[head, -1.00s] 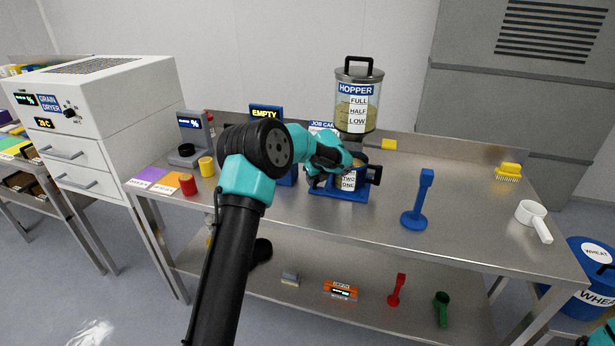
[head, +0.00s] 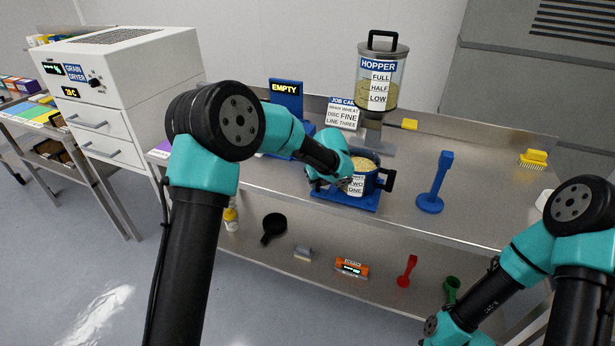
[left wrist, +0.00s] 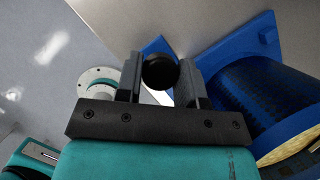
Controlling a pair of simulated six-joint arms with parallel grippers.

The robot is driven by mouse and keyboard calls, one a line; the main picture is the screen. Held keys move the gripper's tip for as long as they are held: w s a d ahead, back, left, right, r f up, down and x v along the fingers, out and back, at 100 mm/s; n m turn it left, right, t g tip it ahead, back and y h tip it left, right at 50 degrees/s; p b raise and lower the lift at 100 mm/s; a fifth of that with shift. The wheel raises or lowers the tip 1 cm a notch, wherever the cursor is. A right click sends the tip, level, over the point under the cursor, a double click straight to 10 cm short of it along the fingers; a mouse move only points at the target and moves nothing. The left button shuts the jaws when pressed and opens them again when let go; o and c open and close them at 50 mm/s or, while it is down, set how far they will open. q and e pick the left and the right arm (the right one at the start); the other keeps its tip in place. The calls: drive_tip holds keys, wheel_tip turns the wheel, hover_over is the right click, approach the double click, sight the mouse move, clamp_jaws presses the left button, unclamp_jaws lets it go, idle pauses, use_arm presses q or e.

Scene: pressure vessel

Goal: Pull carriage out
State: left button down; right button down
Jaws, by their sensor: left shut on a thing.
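The carriage is a blue plate (head: 350,203) on the steel bench, in front of the hopper (head: 382,82). A blue pot (head: 371,184) of grain with a white label and a black side handle (head: 389,180) stands upright on it. My left gripper (head: 318,178) is low at the carriage's left side, and its fingers are mostly hidden by the arm in the head view. In the left wrist view it is shut on a round black knob (left wrist: 160,71), with the blue pot (left wrist: 262,98) to the right. My right gripper (head: 434,330) is at the bottom edge, its fingers unclear.
A blue stand (head: 432,190) is to the right of the carriage. A blue EMPTY sign (head: 285,97) and a job card (head: 342,114) stand behind it. A yellow brush (head: 533,158) is at the right. The lower shelf holds a red tool (head: 406,271) and a scale (head: 351,267).

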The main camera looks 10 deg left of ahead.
use_arm(q)
drive_tip(key=shift+s, duration=0.25)
drive_tip(key=c, duration=0.8)
unclamp_jaws()
drive_tip(key=shift+o, duration=0.2)
drive_tip(key=shift+r, duration=0.1)
drive_tip(key=v, duration=1.7)
drive_tip(key=shift+r, duration=0.1)
